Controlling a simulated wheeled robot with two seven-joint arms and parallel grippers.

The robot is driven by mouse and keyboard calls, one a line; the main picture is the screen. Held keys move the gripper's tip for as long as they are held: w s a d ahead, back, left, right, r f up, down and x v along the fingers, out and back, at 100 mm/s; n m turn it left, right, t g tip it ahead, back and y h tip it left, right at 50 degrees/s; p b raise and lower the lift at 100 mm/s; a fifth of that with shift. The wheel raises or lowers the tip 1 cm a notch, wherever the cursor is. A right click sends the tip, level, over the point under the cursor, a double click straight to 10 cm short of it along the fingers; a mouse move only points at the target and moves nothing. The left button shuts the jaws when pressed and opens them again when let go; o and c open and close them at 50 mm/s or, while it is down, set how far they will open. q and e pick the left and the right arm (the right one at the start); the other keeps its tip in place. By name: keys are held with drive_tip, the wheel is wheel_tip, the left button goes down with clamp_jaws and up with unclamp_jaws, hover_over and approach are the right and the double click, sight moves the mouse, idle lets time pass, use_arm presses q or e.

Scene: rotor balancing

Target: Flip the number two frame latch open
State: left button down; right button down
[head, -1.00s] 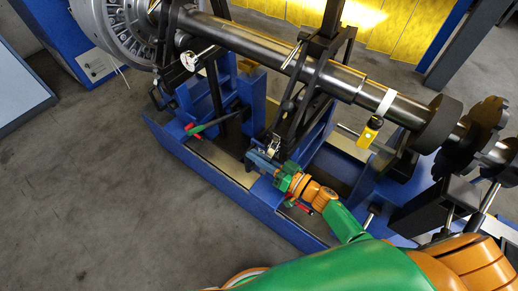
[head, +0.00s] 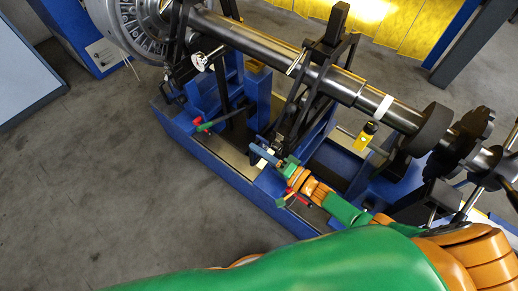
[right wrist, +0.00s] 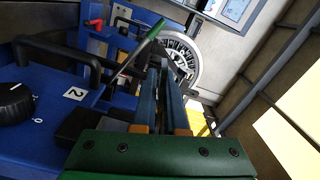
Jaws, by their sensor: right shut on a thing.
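My right gripper (head: 256,151) reaches the base of the black frame (head: 296,100) on the blue machine bed. It also shows in the right wrist view (right wrist: 163,68), its two long blue fingers almost together. It is shut on a thin part at the foot of the frame, taken to be the number two frame latch; the fingers mostly hide it. A white label with the number 2 (right wrist: 75,93) sits on the blue panel left of the fingers. My left gripper is out of view.
A red-and-green lever (head: 204,125) lies further left. A black knob (right wrist: 15,100) is on the panel. The floor at left is clear.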

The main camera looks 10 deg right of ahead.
drive_tip(key=shift+r+m, duration=0.2)
drive_tip(key=shift+m, duration=0.3)
drive_tip(key=c, duration=1.2)
unclamp_jaws()
drive_tip(key=shift+c, duration=0.2)
drive_tip(key=shift+d, duration=0.1)
drive_tip(key=p+v, duration=0.1)
drive_tip(key=v, duration=0.6)
